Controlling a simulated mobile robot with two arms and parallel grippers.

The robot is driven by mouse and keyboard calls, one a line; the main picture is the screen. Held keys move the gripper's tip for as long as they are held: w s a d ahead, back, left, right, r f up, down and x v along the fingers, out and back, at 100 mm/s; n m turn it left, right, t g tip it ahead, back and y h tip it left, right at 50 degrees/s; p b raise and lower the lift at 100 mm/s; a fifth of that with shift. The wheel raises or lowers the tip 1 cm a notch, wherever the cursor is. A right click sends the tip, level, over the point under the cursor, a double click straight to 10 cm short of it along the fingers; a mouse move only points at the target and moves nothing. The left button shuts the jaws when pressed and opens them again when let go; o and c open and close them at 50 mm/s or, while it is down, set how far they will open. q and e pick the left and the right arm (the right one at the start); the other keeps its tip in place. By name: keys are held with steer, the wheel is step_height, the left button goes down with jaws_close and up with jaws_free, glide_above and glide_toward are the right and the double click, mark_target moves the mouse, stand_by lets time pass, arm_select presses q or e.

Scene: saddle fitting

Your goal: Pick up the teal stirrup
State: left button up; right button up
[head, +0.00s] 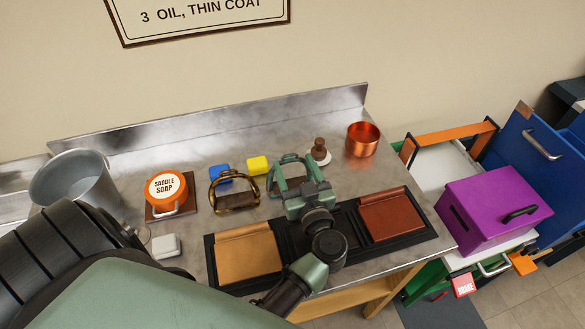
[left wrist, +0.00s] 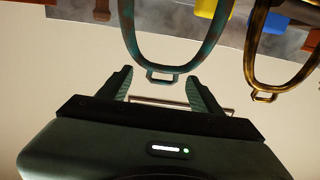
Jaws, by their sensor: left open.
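The teal stirrup (head: 277,174) stands on the metal bench, just behind the black tray, with its brown tread low down. My left gripper (head: 304,183) is open at it and hides part of it in the head view. In the left wrist view the teal stirrup (left wrist: 138,47) shows as a worn arch with a small loop. The loop lies between the open fingertips of my left gripper (left wrist: 160,77), and I see no clear contact. A brass stirrup (head: 214,192) stands to the left; it also shows in the left wrist view (left wrist: 255,62). My right gripper is out of view.
The black tray (head: 212,270) holds a tan pad (head: 247,258) and a red-brown pad (head: 391,215). Blue (head: 219,173) and yellow (head: 258,165) blocks, a saddle soap tin (head: 166,188), a brush (head: 319,152), a copper pot (head: 362,142) and a metal bucket (head: 75,185) stand around.

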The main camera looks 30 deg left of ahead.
arm_select(q)
steer(key=shift+w+a+r+p, duration=0.2)
steer(key=shift+w+a, duration=0.2)
steer(key=shift+a, duration=0.2)
steer(key=shift+w+a+r+p, duration=0.15)
steer(key=shift+w+a, duration=0.2)
steer(key=shift+a, duration=0.2)
steer(key=x, duration=0.3)
steer(key=shift+w+a+f, duration=0.1)
steer(key=shift+w+f, duration=0.1)
steer(key=shift+f, duration=0.05)
steer(key=c, duration=1)
jaws_close()
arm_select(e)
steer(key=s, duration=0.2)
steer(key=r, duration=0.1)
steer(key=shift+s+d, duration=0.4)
